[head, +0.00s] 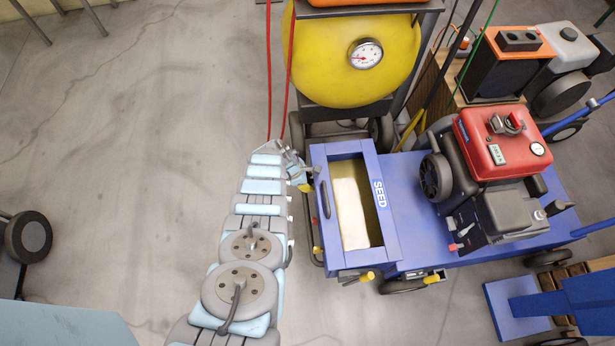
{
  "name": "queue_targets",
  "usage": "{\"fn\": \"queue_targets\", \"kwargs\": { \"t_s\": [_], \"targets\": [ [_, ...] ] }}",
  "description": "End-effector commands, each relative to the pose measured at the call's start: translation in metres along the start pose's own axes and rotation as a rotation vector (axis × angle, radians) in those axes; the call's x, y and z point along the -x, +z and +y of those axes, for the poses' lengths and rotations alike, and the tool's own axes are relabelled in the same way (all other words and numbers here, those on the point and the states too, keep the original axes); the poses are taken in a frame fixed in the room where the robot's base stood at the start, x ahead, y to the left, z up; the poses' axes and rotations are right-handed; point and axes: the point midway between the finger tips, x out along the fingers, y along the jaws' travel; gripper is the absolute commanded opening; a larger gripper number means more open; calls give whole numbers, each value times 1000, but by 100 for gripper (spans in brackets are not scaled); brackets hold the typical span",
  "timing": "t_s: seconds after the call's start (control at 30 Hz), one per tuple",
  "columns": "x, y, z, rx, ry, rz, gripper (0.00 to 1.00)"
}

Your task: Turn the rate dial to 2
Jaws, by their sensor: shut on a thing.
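My gripper (303,174) is at the upper left side of the blue seed box (390,240) marked SEED. Its fingers are shut at the box's outer left wall, where the rate dial appears to be. The dial's face and numbers are hidden by the steep view and the gripper, so its setting cannot be read. A small yellow part (305,187) shows just beside the fingers. The box is open on top and holds pale material (351,212).
A yellow tank (325,58) with a round gauge (366,54) stands behind the box. A red engine unit (497,140) sits on the blue deck (415,205) to the right. Red hoses (269,75) hang near my gripper. A yellow-tipped handle (366,277) sticks out at the box's near end. The floor at left is mostly clear.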

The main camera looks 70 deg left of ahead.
Motion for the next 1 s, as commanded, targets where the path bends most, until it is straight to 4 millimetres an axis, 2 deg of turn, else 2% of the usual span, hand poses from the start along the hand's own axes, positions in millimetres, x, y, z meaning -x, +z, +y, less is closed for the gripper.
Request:
{"fn": "queue_targets", "kwargs": {
  "t_s": [0.03, 0.3, 0.73, 0.77, 0.83, 0.87, 1.0],
  "targets": [
    [5, 2, -2, -9, 16, 1, 7],
    [3, 0, -2, -42, 99, 1, 6],
    [2, -1, 0, -48, 118, 2, 6],
    [2, -1, 0, -48, 118, 2, 48],
    [2, -1, -1, -48, 118, 2, 68],
    [1, -1, -1, -48, 118, 2, 72],
    [1, -1, -1, -48, 117, 2, 72]
  ]
}}
